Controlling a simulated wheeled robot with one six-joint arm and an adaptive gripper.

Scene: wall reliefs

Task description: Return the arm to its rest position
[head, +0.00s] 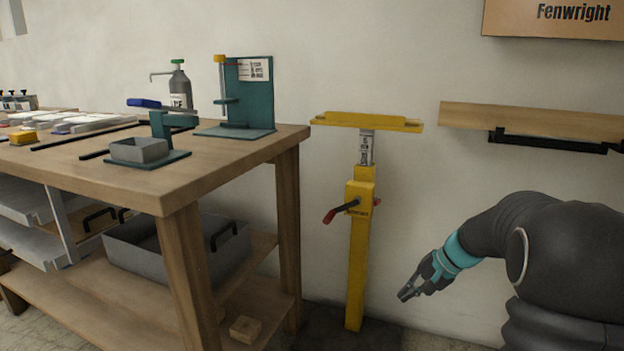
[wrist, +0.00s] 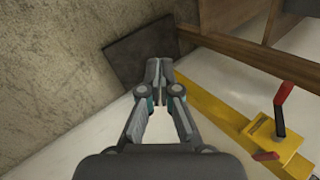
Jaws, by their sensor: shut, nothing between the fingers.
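My gripper (head: 408,294) hangs at the end of my dark, teal-banded arm at the lower right of the head view, pointing down and to the left. In the wrist view my gripper (wrist: 164,92) has its fingertips together with nothing between them. It is apart from the yellow stand (head: 358,250), which is upright to its left. The stand also shows in the wrist view (wrist: 225,112), to the right of the fingers.
A wooden workbench (head: 240,155) fills the left, with a grey bin (head: 175,240) on its lower shelf. The stand has a red-handled crank (head: 340,211). A wooden wall rail (head: 530,120) with a black bar is above my arm. A dark floor patch (wrist: 142,55) lies beyond the fingertips.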

